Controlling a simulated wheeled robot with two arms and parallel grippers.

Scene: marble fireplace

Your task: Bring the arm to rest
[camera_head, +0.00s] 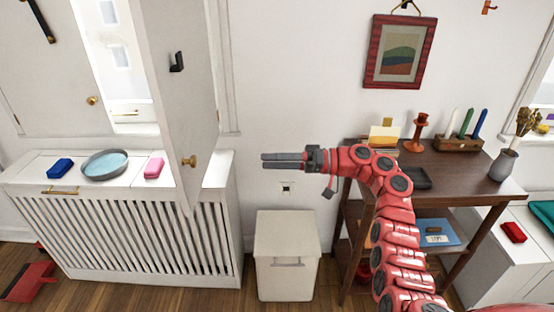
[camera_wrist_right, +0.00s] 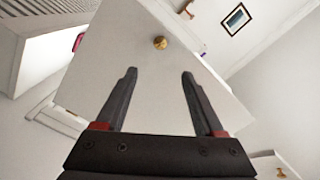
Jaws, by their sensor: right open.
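My right arm (camera_head: 396,232) is red and rises from the lower right in the head view, then bends to the left. Its right gripper (camera_head: 270,160) is held in the air in front of the white wall, above a white bin. In the right wrist view the right gripper (camera_wrist_right: 158,80) has its two dark fingers apart, with nothing between them. Beyond the fingers is a white shutter door (camera_wrist_right: 130,50) with a brass knob (camera_wrist_right: 160,42). My left gripper is not in view.
The open shutter door (camera_head: 180,90) stands left of my gripper, over a white radiator cabinet (camera_head: 140,235) with a grey dish (camera_head: 105,163), blue block (camera_head: 60,168) and pink block (camera_head: 154,168). A dark wooden table (camera_head: 455,170) is at the right. The white bin (camera_head: 286,250) stands below.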

